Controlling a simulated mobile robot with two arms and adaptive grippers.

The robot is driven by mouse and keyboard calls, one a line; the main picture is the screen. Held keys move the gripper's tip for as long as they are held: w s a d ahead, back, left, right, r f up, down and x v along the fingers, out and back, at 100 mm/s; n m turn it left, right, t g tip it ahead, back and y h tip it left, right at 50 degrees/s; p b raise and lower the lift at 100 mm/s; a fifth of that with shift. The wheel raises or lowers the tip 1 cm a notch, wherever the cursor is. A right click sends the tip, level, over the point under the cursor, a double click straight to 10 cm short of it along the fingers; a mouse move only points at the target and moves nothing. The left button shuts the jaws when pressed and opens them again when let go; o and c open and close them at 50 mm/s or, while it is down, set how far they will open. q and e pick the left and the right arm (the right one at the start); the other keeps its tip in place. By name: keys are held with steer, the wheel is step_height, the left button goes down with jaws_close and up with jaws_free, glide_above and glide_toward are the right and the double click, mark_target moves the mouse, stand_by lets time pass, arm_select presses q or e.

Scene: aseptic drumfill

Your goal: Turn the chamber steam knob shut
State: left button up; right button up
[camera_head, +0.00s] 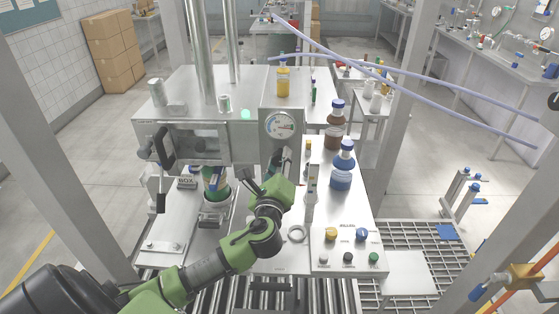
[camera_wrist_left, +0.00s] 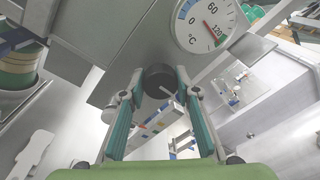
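The chamber steam knob appears to be the black round knob (camera_wrist_left: 158,80) below the temperature dial (camera_wrist_left: 208,24) in the left wrist view. My left gripper (camera_wrist_left: 159,84) has its two teal-padded fingers apart, one on each side of the knob. I cannot tell whether either finger touches it. In the head view my left gripper (camera_head: 284,164) is just below the dial (camera_head: 280,125) on the steel chamber's front (camera_head: 246,133), and it hides the knob. The dial needle points near the 120 mark. My right gripper is not in view.
Right of my left gripper, a steel panel (camera_head: 340,212) carries a brown bottle (camera_head: 335,128), a blue bottle (camera_head: 342,172) and several coloured buttons. A black-handled latch (camera_head: 165,148) is on the chamber's left. Blue-grey hoses (camera_head: 400,84) cross above at the right.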

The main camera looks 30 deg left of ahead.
arm_select(q)
steer(key=shift+f, duration=0.1)
steer(key=n+b, duration=0.3)
steer(key=shift+f, duration=0.15)
steer(key=n+b, duration=0.3)
steer(key=n, duration=0.2)
steer(key=shift+y+b, duration=0.3)
steer(key=n+b, duration=0.3)
steer(key=n, duration=0.2)
steer(key=shift+n+y, duration=0.3)
steer(key=shift+n, duration=0.1)
steer(key=shift+r+n+b, duration=0.2)
steer(key=shift+n+b, duration=1.05)
steer(key=shift+n, duration=1.25)
steer(key=shift+y, duration=0.3)
steer(key=o, duration=1.1)
